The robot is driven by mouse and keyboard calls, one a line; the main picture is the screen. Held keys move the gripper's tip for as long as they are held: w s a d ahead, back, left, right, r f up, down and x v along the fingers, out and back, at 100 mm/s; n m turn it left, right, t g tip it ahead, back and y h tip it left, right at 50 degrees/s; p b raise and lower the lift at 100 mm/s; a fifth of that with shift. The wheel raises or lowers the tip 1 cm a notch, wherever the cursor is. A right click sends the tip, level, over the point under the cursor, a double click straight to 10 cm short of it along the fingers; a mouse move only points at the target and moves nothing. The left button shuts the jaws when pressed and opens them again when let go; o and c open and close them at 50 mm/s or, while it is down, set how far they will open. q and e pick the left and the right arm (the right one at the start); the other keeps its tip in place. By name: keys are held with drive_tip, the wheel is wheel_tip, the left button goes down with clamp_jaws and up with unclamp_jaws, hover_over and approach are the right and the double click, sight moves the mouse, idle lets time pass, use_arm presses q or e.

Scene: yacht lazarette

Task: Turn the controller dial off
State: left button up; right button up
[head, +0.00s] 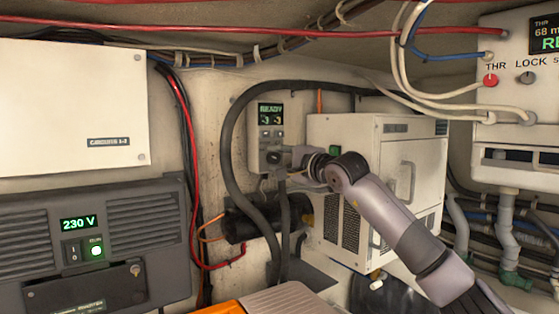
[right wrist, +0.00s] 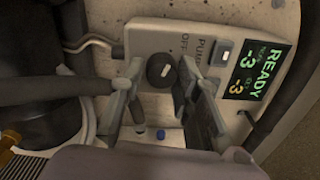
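The controller is a pale wall-mounted box (head: 271,125) with a lit display reading READY, left of the white cabinet. In the right wrist view its dial (right wrist: 161,71) is a dark round knob with a white mark, beside an OFF label. My right gripper (head: 283,157) is in front of the controller's lower part and hides the dial in the head view. In the right wrist view the right gripper (right wrist: 156,84) is open, one finger at each side of the dial. Contact cannot be told. My left gripper is not in view.
A thick dark hose (head: 229,135) loops around the controller. The white cabinet (head: 400,132) stands close at right, and a dark cylinder (head: 238,226) lies below.

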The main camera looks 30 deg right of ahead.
drive_tip(key=o, duration=0.3)
drive_tip(key=s, duration=0.4)
drive_tip(key=s+d, duration=0.1)
drive_tip(key=s, duration=0.7)
drive_tip(key=shift+d, duration=0.3)
